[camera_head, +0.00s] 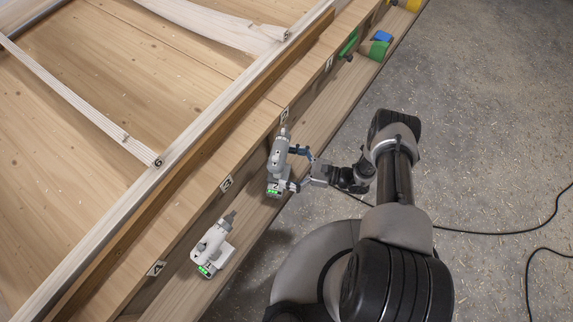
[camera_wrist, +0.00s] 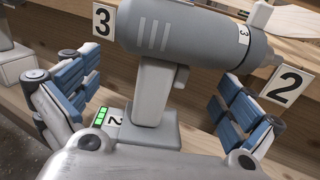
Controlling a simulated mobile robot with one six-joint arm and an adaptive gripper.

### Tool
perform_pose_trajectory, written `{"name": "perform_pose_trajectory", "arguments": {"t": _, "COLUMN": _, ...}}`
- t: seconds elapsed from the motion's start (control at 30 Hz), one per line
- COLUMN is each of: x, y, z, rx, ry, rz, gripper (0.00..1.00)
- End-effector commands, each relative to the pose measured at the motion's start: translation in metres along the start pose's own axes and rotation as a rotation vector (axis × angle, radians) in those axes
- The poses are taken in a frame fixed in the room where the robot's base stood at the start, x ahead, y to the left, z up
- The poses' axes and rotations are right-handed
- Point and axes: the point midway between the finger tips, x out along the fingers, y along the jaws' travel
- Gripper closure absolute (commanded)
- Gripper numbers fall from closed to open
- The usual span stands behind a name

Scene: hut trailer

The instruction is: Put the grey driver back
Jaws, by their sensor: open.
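The grey driver (camera_head: 277,168) stands upright on the lower wooden ledge, between the label 3 (camera_head: 226,183) and the label 2 (camera_head: 284,114). It also shows close up in the wrist view (camera_wrist: 153,90), with its nose to the right. Its foot has green lights and a tag with a 2; its barrel has a small tag with a 3. My gripper (camera_head: 291,169) is open, its blue-padded fingers on either side of the driver's handle, with gaps visible in the wrist view (camera_wrist: 155,95).
A second, paler driver (camera_head: 211,249) stands on the ledge near the label 4 (camera_head: 156,269). Green and blue tools (camera_head: 377,47) lie farther along, past the label 1 (camera_head: 329,64). White wooden strips lie on the bench. Black cable (camera_head: 480,232) runs over the floor.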

Motion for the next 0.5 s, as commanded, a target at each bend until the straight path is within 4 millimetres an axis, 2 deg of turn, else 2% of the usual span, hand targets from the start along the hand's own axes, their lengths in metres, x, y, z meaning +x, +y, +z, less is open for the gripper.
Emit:
{"name": "perform_pose_trajectory", "arguments": {"t": 0.17, "x": -0.005, "y": -0.001, "z": 0.004, "rx": 0.0, "ry": 0.0, "rz": -0.003, "gripper": 0.0}}
{"name": "perform_pose_trajectory", "arguments": {"t": 0.5, "x": -0.076, "y": -0.001, "z": 0.003, "rx": -0.001, "ry": 0.0, "rz": -0.006, "gripper": 0.0}}
